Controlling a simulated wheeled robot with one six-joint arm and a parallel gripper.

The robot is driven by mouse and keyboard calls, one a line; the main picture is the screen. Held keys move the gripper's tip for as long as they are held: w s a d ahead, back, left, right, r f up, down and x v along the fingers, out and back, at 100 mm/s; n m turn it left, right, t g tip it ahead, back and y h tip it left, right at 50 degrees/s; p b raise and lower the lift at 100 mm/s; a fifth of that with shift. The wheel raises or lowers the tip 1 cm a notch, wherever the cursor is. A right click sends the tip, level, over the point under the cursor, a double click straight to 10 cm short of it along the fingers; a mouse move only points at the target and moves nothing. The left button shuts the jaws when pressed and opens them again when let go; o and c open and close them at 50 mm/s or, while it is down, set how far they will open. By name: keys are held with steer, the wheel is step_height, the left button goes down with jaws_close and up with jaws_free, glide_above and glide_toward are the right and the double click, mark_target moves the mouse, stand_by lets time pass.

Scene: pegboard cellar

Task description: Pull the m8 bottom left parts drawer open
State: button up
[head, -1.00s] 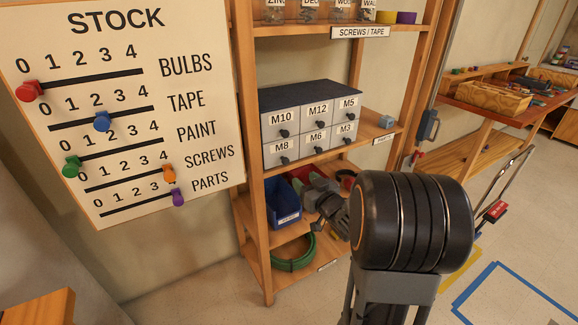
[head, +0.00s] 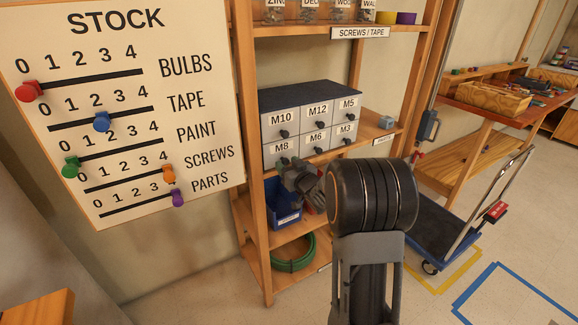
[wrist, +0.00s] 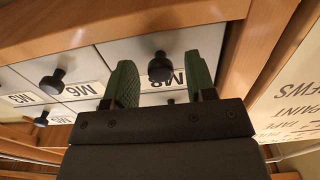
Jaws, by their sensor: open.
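The grey parts cabinet (head: 315,93) stands on the shelf with six labelled drawers in two rows. The M8 drawer (head: 270,155) is at its bottom left and looks shut. Its black knob (wrist: 160,66) shows in the wrist view, where the picture is upside down. My gripper (head: 288,163) is in front of the M8 drawer in the head view. In the wrist view my gripper (wrist: 161,80) is open, its green fingers either side of the knob in the picture. I cannot tell whether they touch it. The gripper partly covers the M8 label.
The M6 drawer (wrist: 90,91) and its knob are beside the M8 drawer. A wooden shelf post (head: 249,120) stands close to the left. A blue bin (head: 284,215) and a green hose coil (head: 292,263) are below. The stock board (head: 125,150) hangs at the left.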

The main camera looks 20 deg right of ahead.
steer(key=shift+c, duration=0.2)
jaws_close()
